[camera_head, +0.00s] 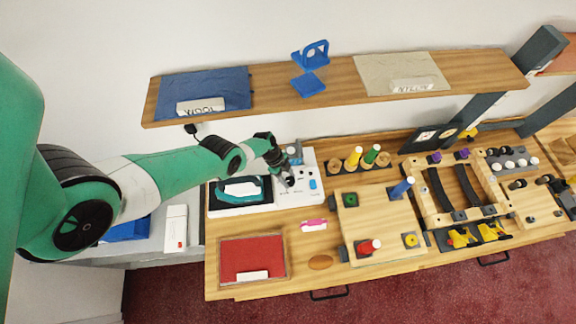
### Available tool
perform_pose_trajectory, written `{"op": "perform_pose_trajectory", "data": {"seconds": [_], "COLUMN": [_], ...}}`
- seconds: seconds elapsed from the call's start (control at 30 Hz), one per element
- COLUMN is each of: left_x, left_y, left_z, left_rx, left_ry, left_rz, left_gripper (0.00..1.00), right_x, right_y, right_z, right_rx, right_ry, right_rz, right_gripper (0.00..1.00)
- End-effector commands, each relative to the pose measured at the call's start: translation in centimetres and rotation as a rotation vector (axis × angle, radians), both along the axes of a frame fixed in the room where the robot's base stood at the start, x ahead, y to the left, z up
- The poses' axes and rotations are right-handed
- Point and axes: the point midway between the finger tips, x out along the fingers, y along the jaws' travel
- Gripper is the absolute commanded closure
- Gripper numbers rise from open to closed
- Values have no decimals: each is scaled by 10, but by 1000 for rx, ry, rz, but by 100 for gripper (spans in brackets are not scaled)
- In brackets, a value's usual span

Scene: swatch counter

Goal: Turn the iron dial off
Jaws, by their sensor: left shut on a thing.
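The white iron station (258,206) sits at the back left of the wooden counter. A teal and dark iron (240,188) rests on its left part. My left gripper (287,180) points down at the station's right part, shut on the iron dial. The gripper hides most of the dial, so its pointer and setting cannot be read. Small blue marks or buttons (312,184) show on the panel just right of the gripper. My right gripper is not in view.
A wooden shelf (330,92) with blue and beige swatches hangs above the counter. A red swatch (253,258) lies in front of the station. A pink item (314,224) and a peg board (383,228) lie to the right. Thread spools (354,158) stand behind.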

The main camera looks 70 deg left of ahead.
Motion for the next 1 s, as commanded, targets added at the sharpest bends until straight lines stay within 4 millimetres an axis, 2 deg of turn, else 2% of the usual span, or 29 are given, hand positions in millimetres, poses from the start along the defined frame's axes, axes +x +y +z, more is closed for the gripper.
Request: {"op": "perform_pose_trajectory", "data": {"seconds": [0.03, 0.3, 0.9, 0.93, 1.0], "left_x": [0, 1, 1, 1, 1], "left_y": [2, 2, 2, 2, 2], "left_z": [-4, -3, -1, -1, -1], "left_rx": [3, 6, 6, 6, 6], "left_ry": [1, -1, -1, -1, -1], "left_rz": [-31, -163, -209, -209, -209], "left_gripper": [100, 100, 100, 44, 32], "right_x": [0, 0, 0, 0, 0], "right_y": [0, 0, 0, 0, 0], "right_z": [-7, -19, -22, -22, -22], "right_rx": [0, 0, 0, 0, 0], "right_ry": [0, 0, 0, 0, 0], "right_rz": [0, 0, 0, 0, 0], "right_gripper": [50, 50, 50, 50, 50]}}
